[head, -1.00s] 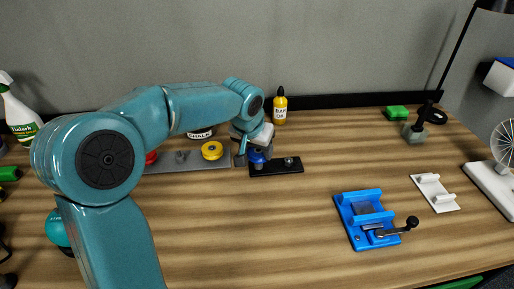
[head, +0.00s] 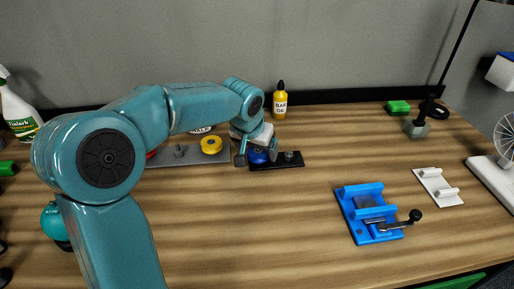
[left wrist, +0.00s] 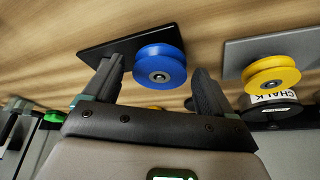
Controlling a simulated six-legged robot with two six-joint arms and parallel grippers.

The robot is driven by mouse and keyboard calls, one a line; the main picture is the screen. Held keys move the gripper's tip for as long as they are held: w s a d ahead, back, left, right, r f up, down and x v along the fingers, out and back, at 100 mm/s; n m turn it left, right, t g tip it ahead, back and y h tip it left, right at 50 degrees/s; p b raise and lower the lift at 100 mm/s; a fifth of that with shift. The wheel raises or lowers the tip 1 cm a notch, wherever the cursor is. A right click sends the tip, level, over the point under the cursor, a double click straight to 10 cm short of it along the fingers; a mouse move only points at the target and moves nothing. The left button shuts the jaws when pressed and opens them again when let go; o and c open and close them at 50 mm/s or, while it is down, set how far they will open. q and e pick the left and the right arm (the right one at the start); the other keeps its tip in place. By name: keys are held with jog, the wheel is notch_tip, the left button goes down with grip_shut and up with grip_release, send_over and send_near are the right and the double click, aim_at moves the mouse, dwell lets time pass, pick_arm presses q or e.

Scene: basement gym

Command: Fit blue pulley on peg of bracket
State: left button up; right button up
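The blue pulley (head: 258,156) sits at the left end of the black bracket plate (head: 297,164). In the left wrist view the pulley (left wrist: 160,66) shows a metal peg end in its hub, over the black plate (left wrist: 108,45). A second, bare peg (head: 289,155) stands at the plate's right end. My left gripper (head: 257,154) is open. Its fingers are spread on both sides of the pulley, with visible gaps in the left wrist view (left wrist: 157,70). Whether the pulley is seated fully down is hard to tell. My right gripper is in neither view.
A grey plate (head: 190,160) to the left carries a yellow pulley (head: 211,145). A yellow bottle (head: 280,103) stands behind the bracket. A blue vise-like fixture (head: 367,213) and a white bracket (head: 438,187) lie to the right. The table's front middle is clear.

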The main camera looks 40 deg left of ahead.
pick_arm(q)
jog(key=shift+a+r+p, duration=0.1)
jog(key=shift+r+p, duration=0.35)
notch_tip(320, 180, up, 8)
jog(key=p, duration=0.7)
jog(key=shift+w, duration=0.15)
